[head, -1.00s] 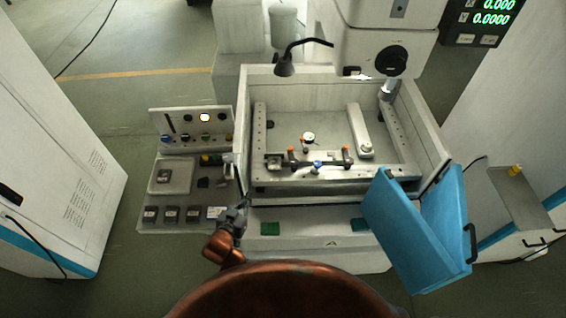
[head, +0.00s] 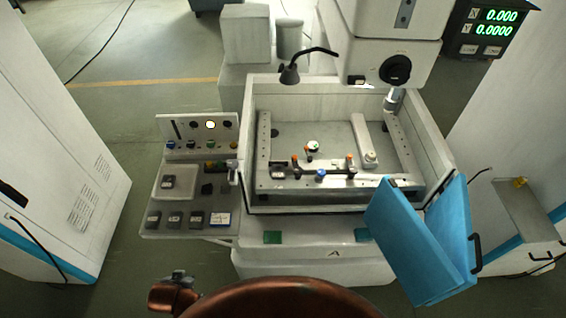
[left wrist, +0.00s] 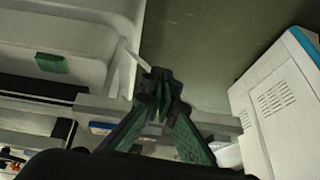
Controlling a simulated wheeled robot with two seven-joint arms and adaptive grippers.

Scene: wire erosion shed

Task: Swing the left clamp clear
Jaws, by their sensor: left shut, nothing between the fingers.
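The left clamp (head: 295,163), a small dark clamp with an orange knob, sits on the front rail inside the open machine tank in the head view. A similar clamp (head: 350,163) stands farther right on the same rail, with a blue knob (head: 320,175) between them. My left gripper (left wrist: 160,82) is shut with its fingertips together and empty in the left wrist view. In the head view its arm is low at the left, in front of the machine and well away from the clamp. My right gripper is not in view.
The tank's front wall (head: 300,208) lies between my arm and the clamps. A control console (head: 190,238) stands at its left, and an open blue door (head: 420,240) hangs at its right front.

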